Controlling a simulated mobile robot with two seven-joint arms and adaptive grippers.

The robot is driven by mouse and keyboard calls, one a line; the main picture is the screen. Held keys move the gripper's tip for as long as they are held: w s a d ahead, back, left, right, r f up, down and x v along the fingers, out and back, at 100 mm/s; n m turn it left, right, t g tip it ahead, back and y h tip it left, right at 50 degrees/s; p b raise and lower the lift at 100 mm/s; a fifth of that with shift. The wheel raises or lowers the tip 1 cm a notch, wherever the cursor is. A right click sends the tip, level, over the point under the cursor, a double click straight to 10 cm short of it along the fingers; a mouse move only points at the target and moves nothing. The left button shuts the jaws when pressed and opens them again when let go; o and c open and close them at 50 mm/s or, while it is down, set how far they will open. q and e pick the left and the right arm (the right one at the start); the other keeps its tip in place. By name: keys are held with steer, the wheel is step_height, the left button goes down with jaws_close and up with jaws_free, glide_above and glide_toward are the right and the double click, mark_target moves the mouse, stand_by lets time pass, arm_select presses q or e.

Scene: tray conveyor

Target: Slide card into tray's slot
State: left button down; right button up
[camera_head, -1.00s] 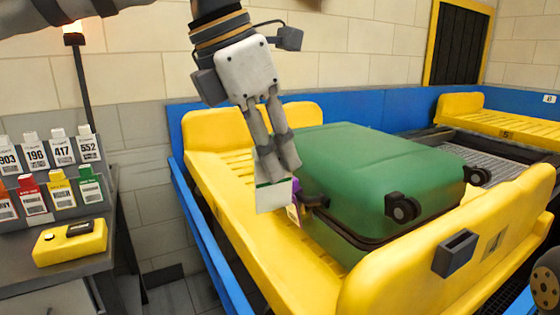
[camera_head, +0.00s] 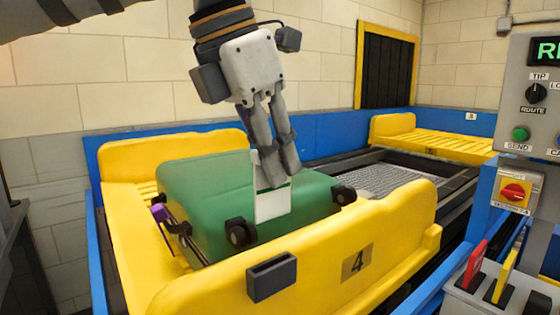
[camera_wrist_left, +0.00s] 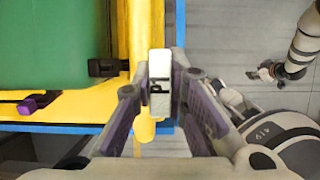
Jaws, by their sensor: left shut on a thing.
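In the left wrist view the card (camera_wrist_left: 159,84) stands between the fingers and shows dark lettering. The yellow tray (camera_head: 215,287) has the number 4 and a dark grey slot holder (camera_head: 271,277) on its near wall. In the head view the card is above the slot holder, apart from it. In the left wrist view what looks like my right gripper (camera_wrist_left: 268,72) is small, its jaws unclear.
A green suitcase (camera_head: 205,190) with dark wheels lies in the tray, behind the card. A control panel (camera_head: 530,110) stands at the right, above red and yellow cards (camera_head: 473,266) in dark holders. Another yellow tray (camera_head: 430,140) is at the back.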

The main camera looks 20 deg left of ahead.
mark_target(266, 189)
arm_select(q)
steer(key=shift+s+a, duration=0.1)
steer(key=shift+a, duration=0.1)
steer(key=shift+f, duration=2.9)
steer(key=shift+f, duration=2.55)
steer(key=c, duration=1.5)
jaws_free()
steer(key=shift+r, duration=0.1)
steer(key=v, duration=1.2)
steer(key=shift+d, duration=0.1)
